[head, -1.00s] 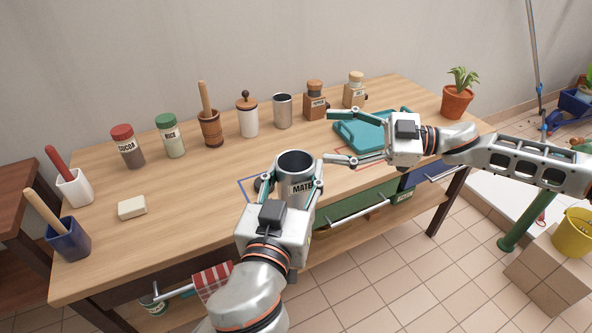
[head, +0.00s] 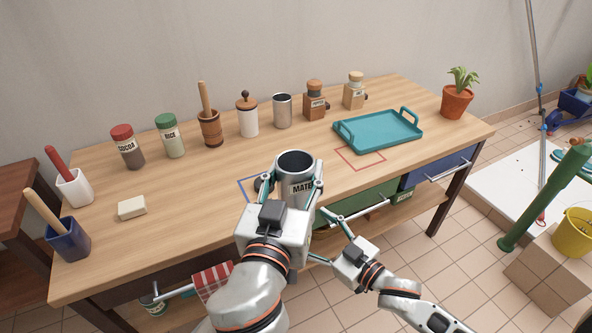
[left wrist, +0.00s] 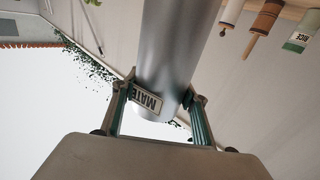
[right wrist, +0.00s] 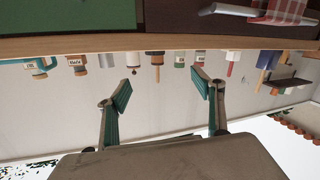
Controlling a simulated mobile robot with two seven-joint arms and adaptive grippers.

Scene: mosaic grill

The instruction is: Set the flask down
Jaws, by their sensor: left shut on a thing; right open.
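The flask (head: 296,165) is a grey metal cylinder with an open top and a MATE label. My left gripper (head: 295,190) is shut on it and holds it roughly upright by the table's front edge. The left wrist view shows the flask (left wrist: 178,50) between both fingers. Its base is hidden in the head view, so I cannot tell whether it touches the table. A blue outline (head: 246,188) on the tabletop is partly hidden behind the flask and gripper. My right gripper (head: 322,238) is open and empty, low at the table's front; it also shows in the right wrist view (right wrist: 162,88).
A second metal cylinder (head: 282,112), jars and grinders stand along the back of the wooden table (head: 200,220). A white block (head: 132,207) lies at left. The front middle-left tabletop is clear.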

